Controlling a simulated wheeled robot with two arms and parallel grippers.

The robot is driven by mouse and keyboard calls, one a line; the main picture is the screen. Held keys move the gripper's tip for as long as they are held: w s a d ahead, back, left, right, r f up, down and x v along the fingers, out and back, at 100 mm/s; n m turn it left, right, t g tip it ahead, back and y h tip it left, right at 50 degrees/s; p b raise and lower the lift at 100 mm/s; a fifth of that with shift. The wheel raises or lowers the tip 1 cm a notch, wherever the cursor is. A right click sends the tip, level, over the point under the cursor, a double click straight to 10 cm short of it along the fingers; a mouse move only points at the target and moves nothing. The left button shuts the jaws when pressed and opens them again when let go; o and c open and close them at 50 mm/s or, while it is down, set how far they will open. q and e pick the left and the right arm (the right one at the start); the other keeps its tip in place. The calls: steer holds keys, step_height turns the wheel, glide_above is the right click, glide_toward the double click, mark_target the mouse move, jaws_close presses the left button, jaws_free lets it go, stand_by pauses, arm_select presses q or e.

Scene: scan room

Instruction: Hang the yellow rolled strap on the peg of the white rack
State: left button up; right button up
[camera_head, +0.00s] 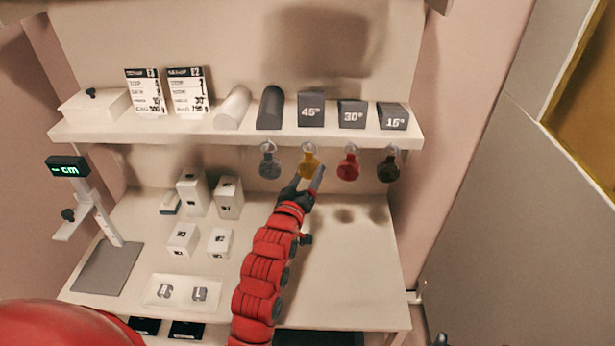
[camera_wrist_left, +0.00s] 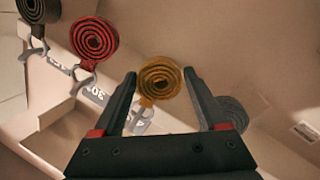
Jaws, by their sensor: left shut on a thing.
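The yellow rolled strap (camera_head: 309,163) is just below the front edge of the white rack's shelf (camera_head: 160,130), at a small pale peg (camera_head: 309,147). I cannot tell whether the peg bears it. My left gripper (camera_head: 309,176) reaches up from below with a finger on each side of the strap, shut on it. In the left wrist view the yellow roll (camera_wrist_left: 160,82) shows face-on between the fingertips (camera_wrist_left: 160,75), its tail running down toward a pale hook. My right gripper is not in view.
A grey roll (camera_head: 270,163) hangs to the left, red (camera_head: 348,166) and black (camera_head: 388,169) rolls to the right. Angle blocks (camera_head: 352,114) and cards (camera_head: 187,92) stand on the shelf above. White boxes (camera_head: 192,192) and a cm gauge (camera_head: 68,167) stand below; the counter's right side (camera_head: 350,270) is clear.

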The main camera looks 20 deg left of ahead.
arm_select(q)
steer(key=o, duration=1.3)
steer(key=shift+s+f, duration=0.15)
steer(key=shift+s, duration=0.35)
steer(key=s+p, duration=0.6)
steer(key=s, duration=1)
steer(key=shift+s+d+p, duration=0.2)
steer(key=shift+p, duration=0.15)
